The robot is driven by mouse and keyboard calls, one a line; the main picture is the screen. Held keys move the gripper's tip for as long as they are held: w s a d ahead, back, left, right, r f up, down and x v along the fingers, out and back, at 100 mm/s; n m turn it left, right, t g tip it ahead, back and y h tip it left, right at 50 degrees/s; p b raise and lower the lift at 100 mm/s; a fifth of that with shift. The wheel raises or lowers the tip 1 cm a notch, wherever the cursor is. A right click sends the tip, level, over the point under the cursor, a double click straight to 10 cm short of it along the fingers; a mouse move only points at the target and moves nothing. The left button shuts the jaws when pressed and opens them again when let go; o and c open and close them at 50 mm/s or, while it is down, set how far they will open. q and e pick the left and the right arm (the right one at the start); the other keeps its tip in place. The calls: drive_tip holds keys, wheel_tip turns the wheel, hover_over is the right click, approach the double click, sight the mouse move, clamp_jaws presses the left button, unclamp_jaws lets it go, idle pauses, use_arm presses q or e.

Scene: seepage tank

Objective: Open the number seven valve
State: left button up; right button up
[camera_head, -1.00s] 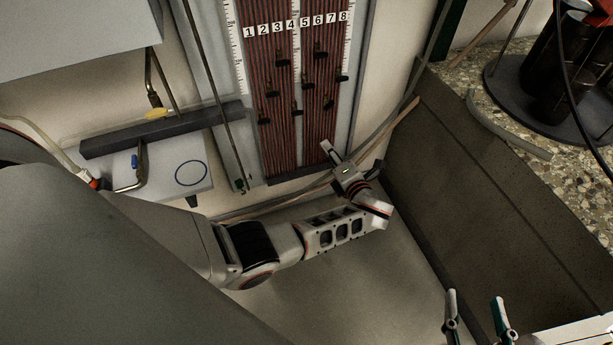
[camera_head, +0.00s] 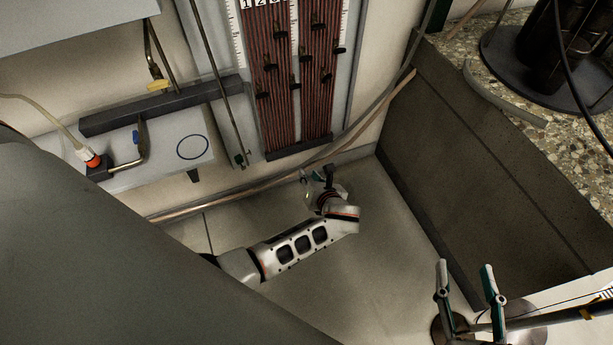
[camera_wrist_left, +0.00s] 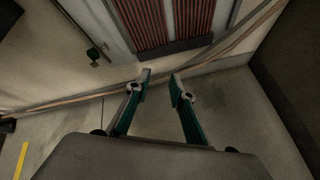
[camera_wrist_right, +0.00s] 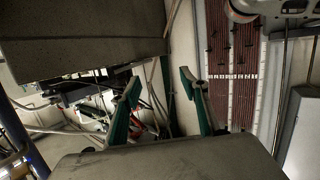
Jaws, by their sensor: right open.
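The tube board (camera_head: 290,110) with vertical red and dark tubes shows at the top of the head view. Small black valves sit at different heights on it. The label strip (camera_head: 262,4) is cut off by the top edge, so I cannot tell which valve is number seven. My left gripper (camera_head: 317,172) is open and empty below the board's lower edge; in the left wrist view (camera_wrist_left: 160,79) its fingers are apart below the board. My right gripper (camera_head: 464,268) is open and empty at lower right, apart from the board; its fingers also show in the right wrist view (camera_wrist_right: 160,80).
A grey tank wall (camera_head: 480,190) and a speckled counter (camera_head: 530,130) stand at the right. Pipes (camera_head: 250,189) run along the wall base. Open floor lies below the board.

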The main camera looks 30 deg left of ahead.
use_arm(q)
drive_tip(key=shift+s+f+n, duration=0.2)
drive_tip(key=shift+s+n, duration=0.1)
drive_tip(key=shift+s, duration=0.1)
drive_tip(key=shift+d, duration=0.1)
